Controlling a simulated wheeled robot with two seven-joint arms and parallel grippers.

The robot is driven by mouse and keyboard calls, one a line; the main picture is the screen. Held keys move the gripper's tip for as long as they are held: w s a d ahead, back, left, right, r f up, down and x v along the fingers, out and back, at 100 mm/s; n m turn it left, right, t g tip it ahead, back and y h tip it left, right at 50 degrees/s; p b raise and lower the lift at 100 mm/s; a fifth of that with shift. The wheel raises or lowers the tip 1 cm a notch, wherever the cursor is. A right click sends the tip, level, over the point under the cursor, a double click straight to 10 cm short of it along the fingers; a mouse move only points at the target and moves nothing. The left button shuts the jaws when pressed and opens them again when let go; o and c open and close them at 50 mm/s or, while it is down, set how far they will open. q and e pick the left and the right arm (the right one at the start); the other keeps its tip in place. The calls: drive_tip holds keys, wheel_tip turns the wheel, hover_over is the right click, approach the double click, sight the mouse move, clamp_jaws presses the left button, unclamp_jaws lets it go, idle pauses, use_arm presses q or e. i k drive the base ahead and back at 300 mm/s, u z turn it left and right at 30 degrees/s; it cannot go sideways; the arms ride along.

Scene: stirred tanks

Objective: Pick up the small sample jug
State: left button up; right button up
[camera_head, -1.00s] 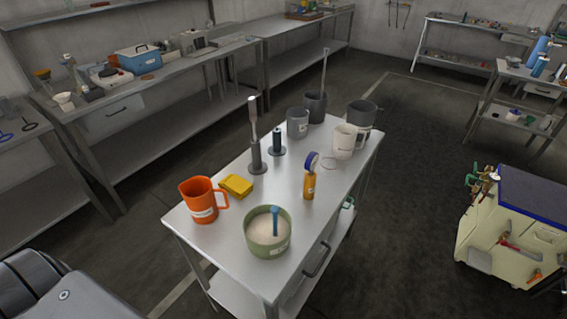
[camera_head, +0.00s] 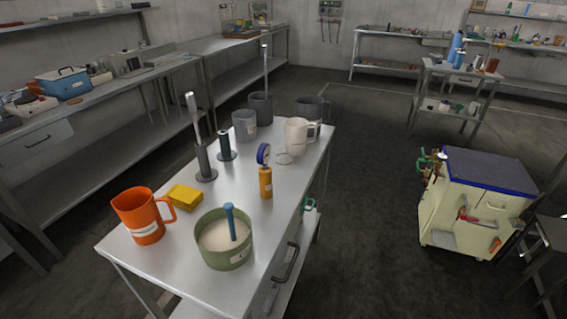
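Several jugs or mugs stand on the steel table (camera_head: 185,250); I cannot tell which one is the small sample jug. An orange jug (camera_head: 138,214) with its handle to the right stands at the near left. A white jug (camera_head: 297,137) stands at the far right of the table, its handle to the right. A dark grey vessel (camera_head: 312,106) is just behind it. A grey mug-like vessel (camera_head: 244,126) stands to its left. All look upright. Neither of my grippers is in view.
A green tub (camera_head: 224,256) of pale contents with a blue stick, a yellow block (camera_head: 184,196), an orange bottle with a blue gauge (camera_head: 265,183) and tall upright rods (camera_head: 199,140) share the table. A cream cart (camera_head: 475,205) stands at right. Floor between is clear.

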sight(289, 160)
drive_tip(key=k, duration=0.5)
drive_tip(key=z, duration=1.5)
drive_tip(key=i, duration=3.4)
drive_tip(key=u, duration=2.55)
